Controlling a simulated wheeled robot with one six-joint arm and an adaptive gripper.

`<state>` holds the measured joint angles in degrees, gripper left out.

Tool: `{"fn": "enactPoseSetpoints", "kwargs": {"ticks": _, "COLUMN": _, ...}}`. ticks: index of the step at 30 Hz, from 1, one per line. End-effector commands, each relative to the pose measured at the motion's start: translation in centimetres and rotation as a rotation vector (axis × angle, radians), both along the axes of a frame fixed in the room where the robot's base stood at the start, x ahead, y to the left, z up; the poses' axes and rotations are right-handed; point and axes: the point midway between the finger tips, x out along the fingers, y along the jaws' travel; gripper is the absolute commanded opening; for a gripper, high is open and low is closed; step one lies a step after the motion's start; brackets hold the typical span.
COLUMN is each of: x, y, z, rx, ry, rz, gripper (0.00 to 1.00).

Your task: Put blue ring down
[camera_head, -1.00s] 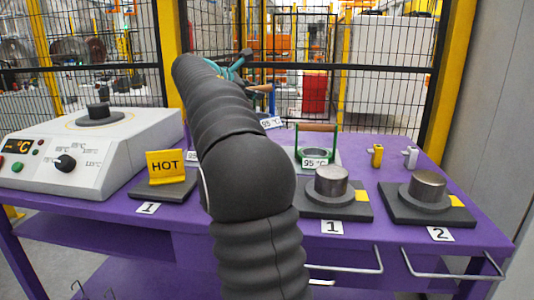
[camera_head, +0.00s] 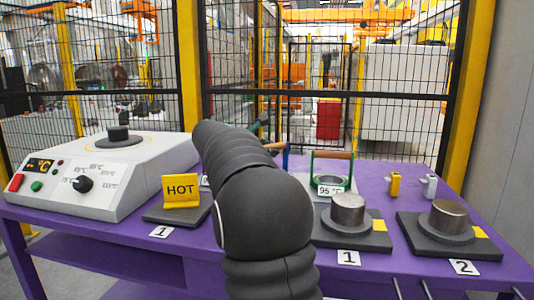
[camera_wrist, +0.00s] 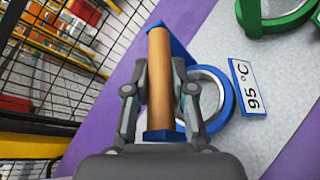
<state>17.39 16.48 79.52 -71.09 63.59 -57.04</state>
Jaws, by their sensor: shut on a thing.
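The blue ring (camera_wrist: 229,99) has a wooden handle (camera_wrist: 160,80) on a blue frame and shows in the wrist view over or on the light grey mat (camera_wrist: 262,65). My gripper (camera_wrist: 160,88) is shut on the handle, one finger on each side. In the head view my arm hides most of the ring; a bit of its handle and blue frame (camera_head: 285,153) shows right of the arm. A "95 °C" tag (camera_wrist: 248,87) is beside the ring. I cannot tell whether the ring touches the mat.
A green ring (camera_head: 330,183) with a wooden handle stands to the right. Two dark plates with metal cylinders (camera_head: 348,210) (camera_head: 449,219), a HOT sign (camera_head: 181,190) and a white heater (camera_head: 105,175) stand on the purple table (camera_head: 185,245). A mesh fence (camera_head: 330,75) is behind.

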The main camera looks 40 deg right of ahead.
Motion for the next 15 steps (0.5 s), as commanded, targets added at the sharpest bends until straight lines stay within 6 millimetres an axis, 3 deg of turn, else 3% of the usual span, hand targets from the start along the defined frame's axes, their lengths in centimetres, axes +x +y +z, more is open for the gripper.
{"fn": "enactPoseSetpoints", "kwargs": {"ticks": 13, "x": 0.01, "y": 0.04, "z": -0.76, "rx": -0.002, "ry": -0.001, "rz": 0.002, "gripper": 0.0}}
{"fn": "enactPoseSetpoints", "kwargs": {"ticks": 14, "x": 0.03, "y": 0.05, "z": -0.77, "rx": -0.001, "ry": -0.001, "rz": 0.002, "gripper": 0.31}}
{"fn": "enactPoseSetpoints", "kwargs": {"ticks": 15, "x": 0.03, "y": 0.04, "z": -0.76, "rx": -0.001, "ry": -0.001, "rz": 0.002, "gripper": 0.41}}
